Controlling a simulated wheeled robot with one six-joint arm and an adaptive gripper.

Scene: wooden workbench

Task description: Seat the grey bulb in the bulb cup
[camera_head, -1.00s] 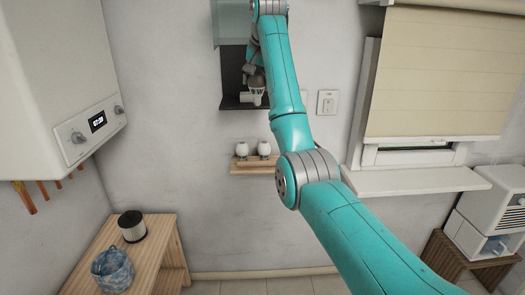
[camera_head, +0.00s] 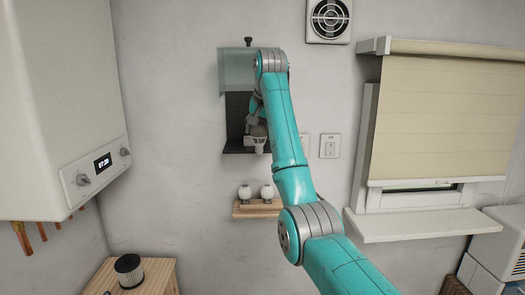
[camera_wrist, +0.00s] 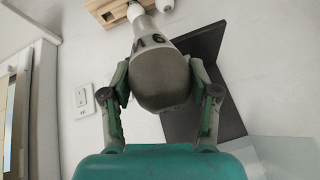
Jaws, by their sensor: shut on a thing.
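The grey bulb (camera_wrist: 160,82) is between the two fingers of my gripper (camera_wrist: 161,92), which is shut on it. In the wrist view its rounded grey end faces the camera, and a paler section with dark marks lies beyond it. In the head view my gripper (camera_head: 257,124) is at the dark wall bracket, partly behind my arm.
The dark bracket (camera_head: 236,148) has a clear greenish cover (camera_head: 233,75) above it. Below, a wooden shelf (camera_head: 253,211) carries two white bulbs (camera_head: 244,193). A wall switch (camera_head: 330,146) is to the right, a boiler (camera_head: 60,110) to the left. The wall between boiler and bracket is clear.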

